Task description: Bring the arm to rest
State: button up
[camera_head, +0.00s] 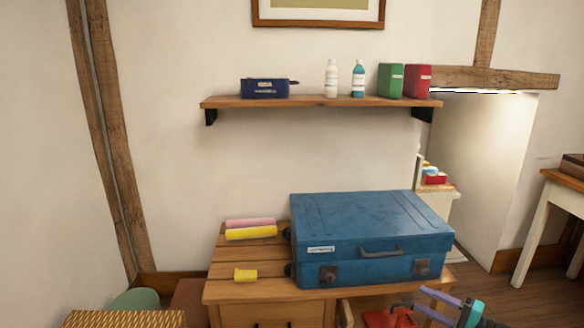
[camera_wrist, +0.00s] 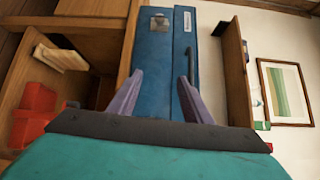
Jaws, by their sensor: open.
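My gripper (camera_wrist: 160,90) shows in the wrist view with its two purple fingers spread apart and nothing between them. Beyond the fingers, the blue case (camera_wrist: 150,50) fills the middle of that view, which is turned on its side. In the head view my gripper (camera_head: 436,302) is at the bottom right, low in front of the wooden cabinet (camera_head: 270,291). The closed blue case (camera_head: 370,237) lies on top of the cabinet, behind and above the gripper. Part of my arm is cut off by the bottom edge.
A wall shelf (camera_head: 320,102) holds a dark blue box, two bottles and two upright boxes. Pink and yellow rolls (camera_head: 250,234) and a yellow piece (camera_head: 245,275) lie on the cabinet's left. A red item (camera_head: 388,318) is below. A table (camera_head: 560,190) stands right.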

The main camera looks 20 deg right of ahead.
jog(key=w+a+f+n+g+y+p, duration=0.25)
jog(key=w+a, duration=0.35)
jog(key=a, duration=0.5)
jog(key=w+a+f+n+g+y+p, duration=0.1)
jog(key=w+a+g+y+p, duration=0.3)
jog(key=a, duration=0.7)
jog(key=a+f+n+g+p, duration=0.1)
jog(key=a+f+g+p, duration=0.2)
jog(key=a, duration=0.8)
jog(key=a+f+n+g+p, duration=0.2)
jog(key=a+g, duration=0.1)
jog(key=a, duration=0.8)
jog(key=s+a+f+n+g+h+p, duration=0.2)
jog(key=s+a+f+g+p, duration=0.25)
jog(key=s+a, duration=0.5)
jog(key=s+a+f+n+g+h+p, duration=0.2)
jog(key=s+a+g+h, duration=0.1)
jog(key=s, duration=0.3)
jog(key=s+a+f+n+g+h+p, duration=0.1)
jog(key=s+a+g+h+p, duration=0.15)
jog(key=s, duration=0.35)
jog(key=s+d+f+n+h, duration=0.2)
jog(key=s+d+f+h, duration=0.2)
jog(key=d, duration=0.5)
jog(key=shift+s+d+t+h, duration=0.2)
jog(key=shift+d+t+h, duration=0.15)
jog(key=shift+h, duration=0.85)
